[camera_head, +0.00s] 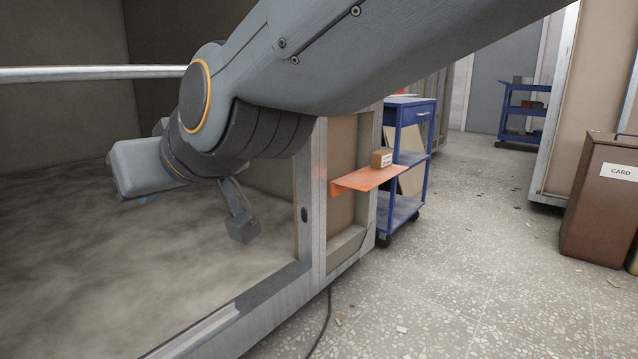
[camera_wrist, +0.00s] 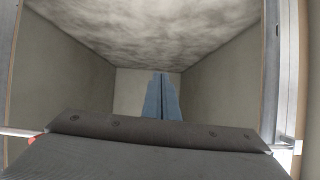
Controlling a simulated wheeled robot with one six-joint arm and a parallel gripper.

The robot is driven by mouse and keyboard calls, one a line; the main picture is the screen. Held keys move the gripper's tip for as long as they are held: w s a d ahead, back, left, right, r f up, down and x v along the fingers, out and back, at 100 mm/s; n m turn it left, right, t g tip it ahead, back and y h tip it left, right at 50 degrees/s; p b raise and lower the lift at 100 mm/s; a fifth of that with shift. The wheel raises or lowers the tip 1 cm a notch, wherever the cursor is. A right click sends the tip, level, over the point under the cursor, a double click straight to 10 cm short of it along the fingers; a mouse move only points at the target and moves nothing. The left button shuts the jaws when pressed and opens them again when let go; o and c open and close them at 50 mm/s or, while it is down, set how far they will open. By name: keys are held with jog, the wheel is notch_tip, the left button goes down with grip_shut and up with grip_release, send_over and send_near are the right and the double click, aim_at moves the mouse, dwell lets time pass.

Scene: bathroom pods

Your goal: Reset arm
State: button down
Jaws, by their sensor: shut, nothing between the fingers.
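My arm reaches across the top of the head view, in front of the open bathroom pod (camera_head: 60,230). My gripper (camera_head: 148,199) is mostly hidden there behind the wrist parts, with only a little blue showing. In the wrist view, the blue fingers (camera_wrist: 159,78) are together with nothing between them. They point into the pod's bare interior, with plain walls (camera_wrist: 70,85) on both sides and a mottled grey surface (camera_wrist: 160,30) at the top of the picture. No object is held.
A metal rail (camera_head: 90,73) crosses the pod opening near my arm. A brown CARD bin (camera_head: 600,200) is at right. Speckled floor (camera_head: 455,265) between is mostly clear.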

jog(key=s+d+f+m+g+h+p, duration=0.2)
jog(key=s+d+f+g+h, duration=0.2)
jog(key=s+d+f, duration=0.55)
jog(key=s+d+f+m+g+h+p, duration=0.1)
jog(key=s+d+f+g+h, duration=0.5)
jog(key=d, duration=0.6)
jog(key=d+r+m+p, duration=0.2)
jog(key=d+r+p, duration=0.4)
jog(key=r+p, duration=0.3)
jog(key=w+d+r+m+t+p, duration=0.1)
jog(key=d+r+p, duration=0.6)
jog(key=p, duration=0.9)
jog(key=d+r+m+t+p, duration=0.1)
jog(key=d+r+m+p, duration=0.2)
jog(key=d+r+p, duration=0.4)
notch_tip(320, 180, up, 4)
jog(key=p, duration=0.6)
jog(key=shift+w+d+r+m, duration=0.15)
jog(key=shift+w+d+m, duration=0.05)
jog(key=shift+m, duration=0.2)
